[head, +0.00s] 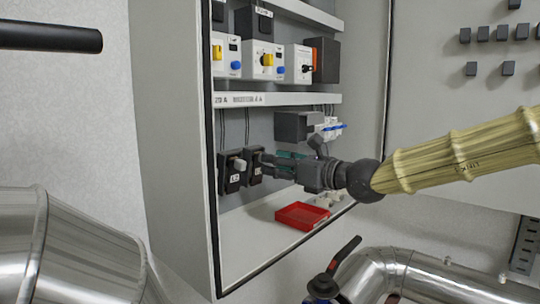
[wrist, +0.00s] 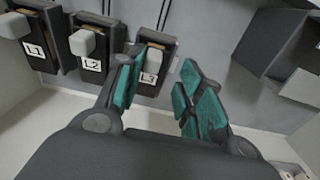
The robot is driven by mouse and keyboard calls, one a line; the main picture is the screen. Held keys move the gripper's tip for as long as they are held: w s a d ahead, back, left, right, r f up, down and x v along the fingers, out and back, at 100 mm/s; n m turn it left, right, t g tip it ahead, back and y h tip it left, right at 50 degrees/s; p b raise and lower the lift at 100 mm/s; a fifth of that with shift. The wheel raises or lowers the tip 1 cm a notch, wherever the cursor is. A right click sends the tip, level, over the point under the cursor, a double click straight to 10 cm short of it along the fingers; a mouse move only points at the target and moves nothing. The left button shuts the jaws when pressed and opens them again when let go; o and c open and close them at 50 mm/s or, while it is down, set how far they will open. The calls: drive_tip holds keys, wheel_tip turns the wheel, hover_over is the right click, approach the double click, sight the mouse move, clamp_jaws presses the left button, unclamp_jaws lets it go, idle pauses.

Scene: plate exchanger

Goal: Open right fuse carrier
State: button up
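The right fuse carrier, labelled L3 (wrist: 153,62), is a black block with a grey handle on the cabinet's back wall. It is the rightmost of three in the wrist view, beside L2 (wrist: 91,50) and L1 (wrist: 32,38). In the head view, L3 (head: 253,172) is partly hidden by my gripper (head: 267,163). My gripper (wrist: 163,72) is open, with teal pads. Its left finger overlaps the left edge of L3, and its right finger is to the right of L3.
A red tray (head: 302,216) lies on the cabinet floor below my gripper. A dark grey box (wrist: 275,48) juts out to the right of L3. A shelf rail (head: 275,99) runs above. The cabinet's left wall (head: 180,130) stands close to the carriers.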

drive_tip(key=shift+s+a+r+p, duration=0.25)
drive_tip(key=shift+a+r, duration=0.2)
drive_tip(key=shift+a, duration=0.1)
drive_tip(key=shift+s+a+r+p, duration=0.2)
drive_tip(key=shift+a+r, duration=0.2)
drive_tip(key=shift+a, duration=0.1)
drive_tip(key=shift+w+f, duration=0.3)
drive_tip(key=shift+w, duration=0.2)
drive_tip(key=shift+w+f, duration=0.3)
drive_tip(key=shift+w, duration=0.2)
drive_tip(key=shift+s+r, duration=0.3)
drive_tip(key=shift+s, duration=0.2)
drive_tip(key=c, duration=0.7)
drive_tip(key=shift+w+d+f, duration=0.1)
clamp_jaws()
